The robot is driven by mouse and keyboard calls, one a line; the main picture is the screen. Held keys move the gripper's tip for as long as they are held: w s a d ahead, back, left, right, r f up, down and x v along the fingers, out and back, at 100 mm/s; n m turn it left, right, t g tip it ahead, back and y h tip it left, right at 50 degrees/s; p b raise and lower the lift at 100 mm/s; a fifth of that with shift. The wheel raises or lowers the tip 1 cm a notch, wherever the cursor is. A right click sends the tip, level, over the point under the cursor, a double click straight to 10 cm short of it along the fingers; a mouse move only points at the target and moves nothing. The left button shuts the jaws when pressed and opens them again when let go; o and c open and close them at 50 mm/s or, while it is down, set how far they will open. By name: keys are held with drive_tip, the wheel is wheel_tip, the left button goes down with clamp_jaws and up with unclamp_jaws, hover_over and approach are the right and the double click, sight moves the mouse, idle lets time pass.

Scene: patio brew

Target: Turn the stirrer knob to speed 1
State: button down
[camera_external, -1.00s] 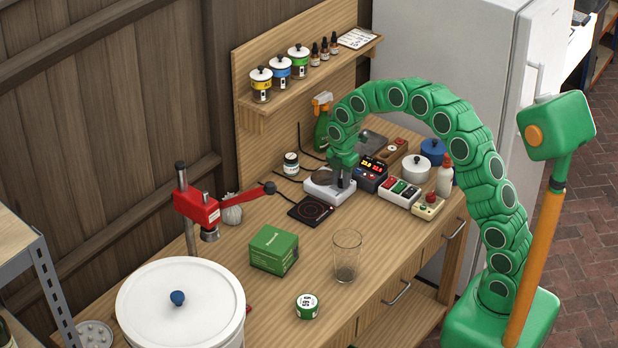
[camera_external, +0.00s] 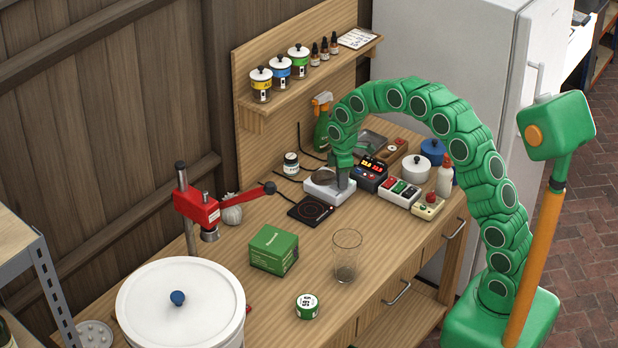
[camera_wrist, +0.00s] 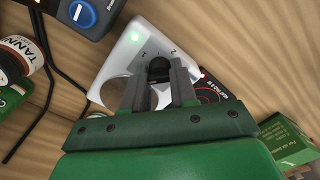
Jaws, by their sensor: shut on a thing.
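The white stirrer (camera_external: 318,193) stands at the back of the bench, with a round dark grey top plate. In the wrist view the stirrer (camera_wrist: 124,58) shows a lit green light and small dark marks beside its black knob (camera_wrist: 158,67); one mark looks like a 2. My gripper (camera_wrist: 160,88) has a finger on each side of the knob and is shut on it. In the external view my gripper (camera_external: 343,182) reaches down onto the stirrer's right end and hides the knob. Which mark the knob points at I cannot tell.
A black hot plate (camera_external: 311,210) lies just in front of the stirrer. A dark box with red digits (camera_external: 371,171) and a white button box (camera_external: 400,193) stand to the right. A glass (camera_external: 346,256) stands nearer the front edge.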

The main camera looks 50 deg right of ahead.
drive_tip(key=m, duration=0.4)
drive_tip(key=shift+m, duration=2.9)
drive_tip(key=c, duration=0.9)
unclamp_jaws()
wheel_tip(320, 180, up, 7)
drive_tip(key=shift+w+f, duration=0.1)
drive_tip(key=shift+f, duration=0.1)
drive_tip(key=shift+r, duration=0.65)
